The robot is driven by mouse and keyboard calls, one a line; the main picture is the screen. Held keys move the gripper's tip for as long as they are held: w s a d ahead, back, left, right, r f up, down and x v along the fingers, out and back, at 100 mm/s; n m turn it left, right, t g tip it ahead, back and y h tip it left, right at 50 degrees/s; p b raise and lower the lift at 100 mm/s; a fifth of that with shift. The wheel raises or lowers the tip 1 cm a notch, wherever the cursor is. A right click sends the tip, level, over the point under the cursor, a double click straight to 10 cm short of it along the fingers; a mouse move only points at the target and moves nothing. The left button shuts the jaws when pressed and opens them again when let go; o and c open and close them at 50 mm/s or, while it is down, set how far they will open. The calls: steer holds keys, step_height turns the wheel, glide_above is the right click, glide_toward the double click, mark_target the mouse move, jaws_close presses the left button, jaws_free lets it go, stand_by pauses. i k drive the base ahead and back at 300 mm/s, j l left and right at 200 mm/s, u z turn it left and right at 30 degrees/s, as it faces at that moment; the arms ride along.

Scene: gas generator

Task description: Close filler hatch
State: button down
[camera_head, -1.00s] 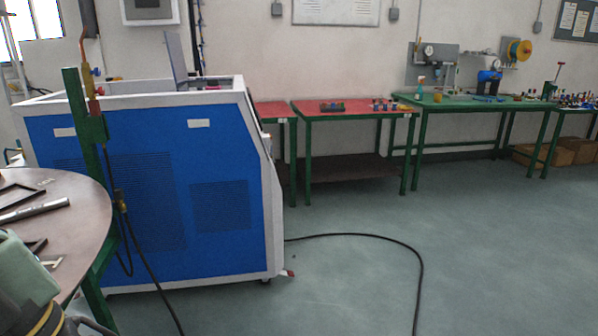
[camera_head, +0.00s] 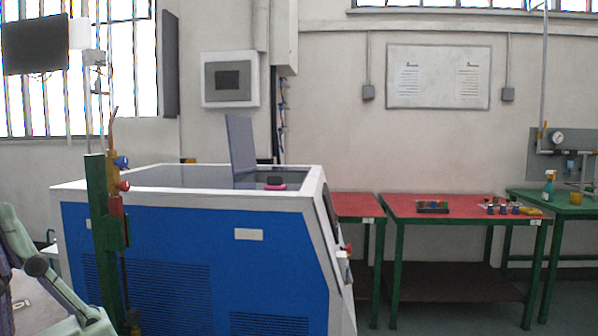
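The filler hatch (camera_head: 241,146) is a thin grey-blue panel standing upright, open, on top of the blue and white generator (camera_head: 180,250). Beside its lower edge, to the right, is a recessed opening (camera_head: 262,177) with a pink and dark part (camera_head: 275,184) in it, probably the filler cap. The inside of the recess is mostly hidden by the top rim. Pale green links of my arm show at the lower left, in front of and left of the generator. My gripper is not in view.
A green post (camera_head: 102,235) with red and blue valves stands before the generator's left end. Red-topped tables (camera_head: 455,206) stand to the right by the wall. A grey wall box (camera_head: 230,80) hangs behind the hatch. Some bare floor shows at the lower right.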

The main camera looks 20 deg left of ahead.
mark_target(239, 129)
steer(key=i+u, duration=0.3)
steer(key=i, duration=0.35)
steer(key=i+l+u, duration=0.3)
steer(key=i, duration=0.3)
steer(key=i+j, duration=0.05)
